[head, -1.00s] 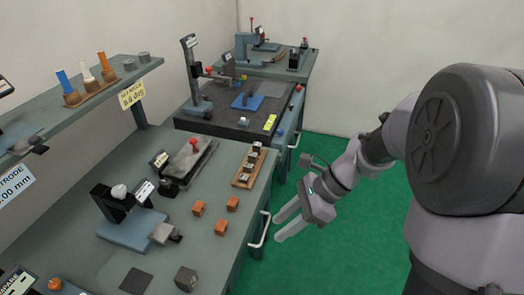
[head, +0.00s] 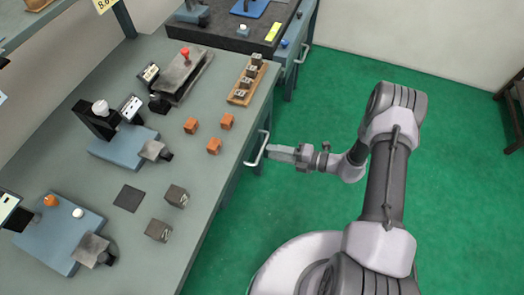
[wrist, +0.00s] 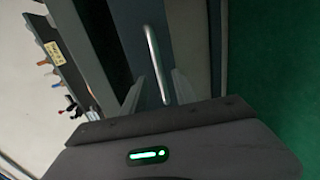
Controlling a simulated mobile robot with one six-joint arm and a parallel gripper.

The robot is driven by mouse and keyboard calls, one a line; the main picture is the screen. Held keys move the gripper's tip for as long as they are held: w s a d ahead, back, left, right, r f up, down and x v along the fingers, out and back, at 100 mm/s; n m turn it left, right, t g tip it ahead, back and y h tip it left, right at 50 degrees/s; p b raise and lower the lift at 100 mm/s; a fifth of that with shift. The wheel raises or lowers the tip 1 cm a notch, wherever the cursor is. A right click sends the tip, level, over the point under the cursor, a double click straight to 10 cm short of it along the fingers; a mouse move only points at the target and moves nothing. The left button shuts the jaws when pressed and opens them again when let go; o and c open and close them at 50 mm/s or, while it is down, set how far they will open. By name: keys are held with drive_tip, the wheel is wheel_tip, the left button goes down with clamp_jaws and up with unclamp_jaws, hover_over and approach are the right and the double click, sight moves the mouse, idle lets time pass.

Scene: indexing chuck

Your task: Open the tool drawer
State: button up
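The pale bar handle (head: 258,150) is on the front of the near workbench, below the top's edge; the drawer front behind it is mostly hidden from above and looks closed. The handle (wrist: 153,55) runs nearly upright through the middle of the wrist view. My gripper (head: 274,152) is level with the handle, pointing at it from the right, its tips close to the bar. In the wrist view the fingers of my gripper (wrist: 159,88) stand apart, one on each side of the handle's lower end. I cannot tell whether they touch it.
The near workbench (head: 105,75) carries orange blocks (head: 214,146), dark metal blocks (head: 158,231), a wooden rack (head: 240,98) and gauges on blue bases. A second bench beyond has its own handle (head: 303,53). The green floor (head: 460,170) right of my arm is clear.

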sight(262, 149)
drive_tip(key=b+x, duration=0.1)
drive_tip(key=x, duration=0.4)
drive_tip(key=shift+a, duration=0.15)
clamp_jaws()
idle(1.2)
